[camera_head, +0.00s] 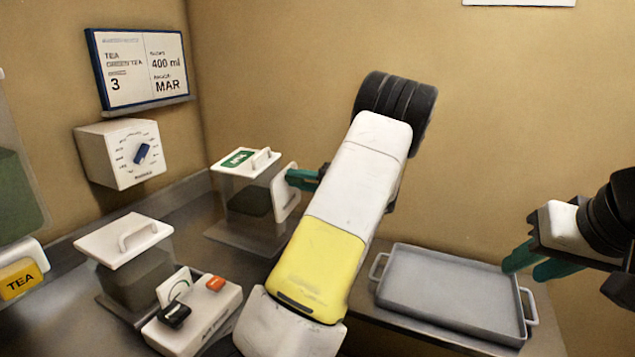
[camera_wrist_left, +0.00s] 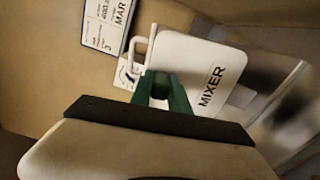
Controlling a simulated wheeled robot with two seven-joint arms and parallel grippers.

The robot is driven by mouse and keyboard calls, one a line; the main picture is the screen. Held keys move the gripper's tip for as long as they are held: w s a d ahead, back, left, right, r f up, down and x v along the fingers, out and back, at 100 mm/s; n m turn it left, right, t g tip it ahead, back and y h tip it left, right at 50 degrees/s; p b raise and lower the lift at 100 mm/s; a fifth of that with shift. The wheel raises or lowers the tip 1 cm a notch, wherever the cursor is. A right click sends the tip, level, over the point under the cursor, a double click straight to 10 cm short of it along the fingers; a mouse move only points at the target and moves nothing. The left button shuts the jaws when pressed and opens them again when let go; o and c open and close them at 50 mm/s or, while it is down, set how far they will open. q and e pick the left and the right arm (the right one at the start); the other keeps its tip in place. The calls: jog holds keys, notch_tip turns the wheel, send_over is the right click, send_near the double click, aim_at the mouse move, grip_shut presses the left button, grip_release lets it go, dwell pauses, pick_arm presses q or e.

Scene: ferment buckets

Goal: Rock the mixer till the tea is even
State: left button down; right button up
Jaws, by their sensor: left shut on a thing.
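The mixer is a clear tub (camera_head: 240,215) with a white lid (camera_head: 247,163) bearing a green label and a handle. It stands at the back of the counter, roughly upright. Dark green contents (camera_head: 250,202) show inside; I cannot tell how even they are. My left gripper (camera_head: 300,179) is shut on the white grip at the mixer's right side (camera_head: 286,190). In the left wrist view, the green fingers (camera_wrist_left: 162,88) are shut by the white part lettered MIXER (camera_wrist_left: 195,75). My right gripper (camera_head: 535,265) is open and empty above the right end of a grey tray.
The grey tray (camera_head: 450,290) lies empty at right. A lidded tub (camera_head: 125,245) and a white box with red and black switches (camera_head: 195,312) stand front left. A yellow TEA label (camera_head: 18,280) is at the left edge. A dial (camera_head: 125,153) and sign (camera_head: 142,68) hang on the wall.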

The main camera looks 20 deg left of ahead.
pick_arm(q)
jog(key=shift+w+m, duration=0.4)
jog(key=shift+m, duration=0.4)
jog(key=c, duration=1.2)
grip_release()
jog(key=shift+c, duration=0.2)
jog(key=d, duration=0.8)
jog(key=shift+s, duration=0.3)
